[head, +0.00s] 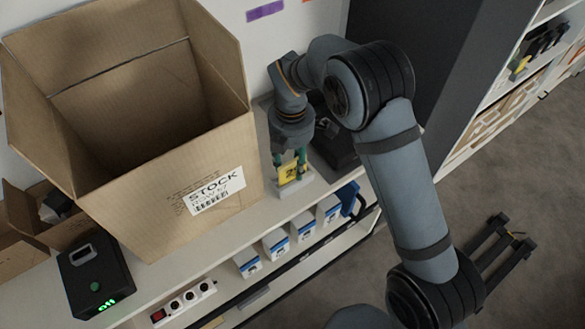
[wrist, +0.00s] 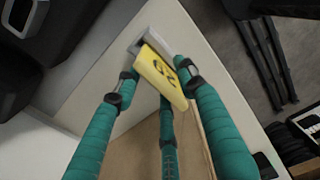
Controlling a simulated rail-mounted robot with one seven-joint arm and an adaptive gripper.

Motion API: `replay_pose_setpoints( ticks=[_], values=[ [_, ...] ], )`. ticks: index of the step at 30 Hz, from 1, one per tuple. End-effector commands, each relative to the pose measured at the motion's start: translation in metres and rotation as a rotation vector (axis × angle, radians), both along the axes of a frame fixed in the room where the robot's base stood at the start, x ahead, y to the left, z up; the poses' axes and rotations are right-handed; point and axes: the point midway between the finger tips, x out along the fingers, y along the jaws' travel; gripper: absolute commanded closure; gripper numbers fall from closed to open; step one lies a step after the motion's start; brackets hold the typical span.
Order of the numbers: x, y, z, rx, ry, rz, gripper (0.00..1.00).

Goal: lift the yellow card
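The yellow card (head: 291,172) has dark markings and stands in a small light grey holder (head: 296,186) near the shelf's front edge. In the wrist view the card (wrist: 163,76) is tilted in the picture, with the grey holder (wrist: 150,34) at its far end. My gripper (head: 291,160) points down over the card. Its teal fingers (wrist: 158,82) are spread around the card, with a gap on the left side. The right fingertip is very close to the card; I cannot tell if it touches. The fingers partly hide the card in the head view.
A large open carton (head: 150,190) marked STOCK stands close left of my gripper. A black device (head: 335,142) is close behind on the right. A black box with green digits (head: 95,277) sits at lower left. Several blue-and-white boxes (head: 275,243) line the lower front.

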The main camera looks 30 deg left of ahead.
Motion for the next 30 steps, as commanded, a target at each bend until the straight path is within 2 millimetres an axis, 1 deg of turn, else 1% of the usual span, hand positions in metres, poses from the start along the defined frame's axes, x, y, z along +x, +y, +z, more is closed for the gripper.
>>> replay_pose_setpoints(
  ticks=[5,24,30],
  values=[
    [-0.0001,0.0002,0.0,0.0,0.0,0.0,0.62],
    [-0.0001,0.0001,0.0003,0.0,0.0,0.0,0.99],
    [0.0,0.0002,0.0004,0.0,0.0,0.0,1.0]
  ],
)
